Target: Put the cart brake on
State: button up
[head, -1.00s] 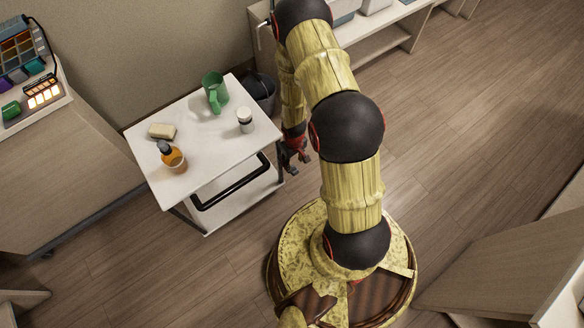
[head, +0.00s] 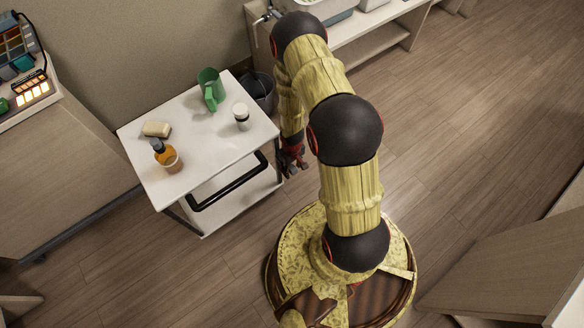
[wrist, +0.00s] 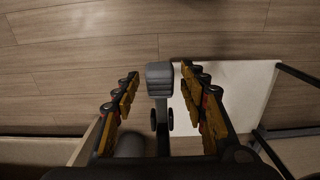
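The white cart (head: 215,148) stands left of my arm in the head view, with a black handle bar (head: 230,190) on its near side. In the wrist view, a grey ribbed tab (wrist: 159,77), which looks like the brake pedal, sits on a caster with dark wheels (wrist: 154,120). My gripper (wrist: 160,73) is open, with one finger on each side of the tab and a visible gap to both. In the head view my gripper (head: 292,164) hangs low beside the cart's right side; the pedal is hidden there.
On the cart top are a green mug (head: 210,90), a white jar (head: 241,116), a beige block (head: 156,129) and an amber bottle (head: 166,156). A dark bin (head: 261,92) stands behind the cart. The floor (head: 480,130) at right is clear.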

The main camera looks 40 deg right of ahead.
jog(key=shift+c, duration=1.2)
jog(key=c, duration=0.8)
grip_shut()
